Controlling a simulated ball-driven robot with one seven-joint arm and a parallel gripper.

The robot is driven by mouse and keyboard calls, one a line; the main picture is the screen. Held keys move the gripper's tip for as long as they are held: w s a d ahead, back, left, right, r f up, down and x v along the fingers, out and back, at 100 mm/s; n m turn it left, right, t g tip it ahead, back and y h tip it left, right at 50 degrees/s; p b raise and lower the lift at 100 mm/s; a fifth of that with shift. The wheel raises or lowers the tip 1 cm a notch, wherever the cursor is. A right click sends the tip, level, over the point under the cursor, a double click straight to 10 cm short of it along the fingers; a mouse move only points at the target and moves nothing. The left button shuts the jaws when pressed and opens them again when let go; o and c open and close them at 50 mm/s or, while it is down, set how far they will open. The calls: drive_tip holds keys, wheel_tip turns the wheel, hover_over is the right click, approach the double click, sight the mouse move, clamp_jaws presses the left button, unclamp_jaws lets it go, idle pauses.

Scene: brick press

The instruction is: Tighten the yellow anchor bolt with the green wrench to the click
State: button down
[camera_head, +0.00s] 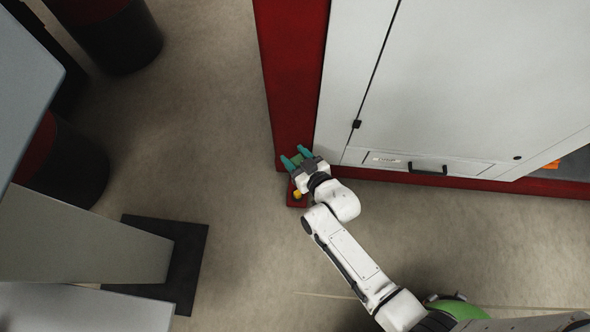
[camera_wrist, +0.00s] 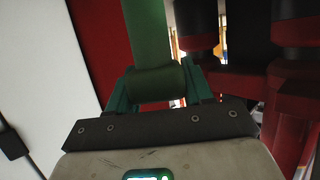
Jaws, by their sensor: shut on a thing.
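My gripper (camera_head: 297,156), with teal fingers, is at the corner of the machine's red base. In the wrist view my gripper (camera_wrist: 158,84) is shut on the green wrench (camera_wrist: 150,35), whose thick green shaft runs up out of view. In the head view only a small green part of the wrench (camera_head: 297,160) shows between the fingers. The yellow anchor bolt (camera_head: 297,194) shows beside my gripper's wrist, on a small red foot (camera_head: 296,203) at the base corner. The bolt does not show in the wrist view, and I cannot tell whether the wrench touches it.
The white machine cabinet (camera_head: 450,80) on its red base (camera_head: 290,70) stands right of my gripper. Dark drums (camera_head: 120,40) stand at the upper left. A grey beam on a black plate (camera_head: 190,250) is at the lower left. The floor between (camera_head: 210,130) is clear.

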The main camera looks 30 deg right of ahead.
wheel_tip(320, 180, down, 10)
drive_tip(key=b, duration=0.6)
drive_tip(key=shift+w+f, duration=0.25)
drive_tip(key=shift+w, duration=0.1)
drive_tip(key=shift+d, duration=0.1)
wheel_tip(320, 180, down, 5)
drive_tip(key=b, duration=0.4)
drive_tip(key=shift+r+b, duration=0.15)
drive_tip(key=shift+b, duration=0.15)
drive_tip(key=shift+f, duration=1.25)
idle(0.4)
drive_tip(key=shift+d+m+h, duration=0.15)
drive_tip(key=shift+m+h, duration=0.75)
drive_tip(key=shift+h, duration=0.2)
idle(2.8)
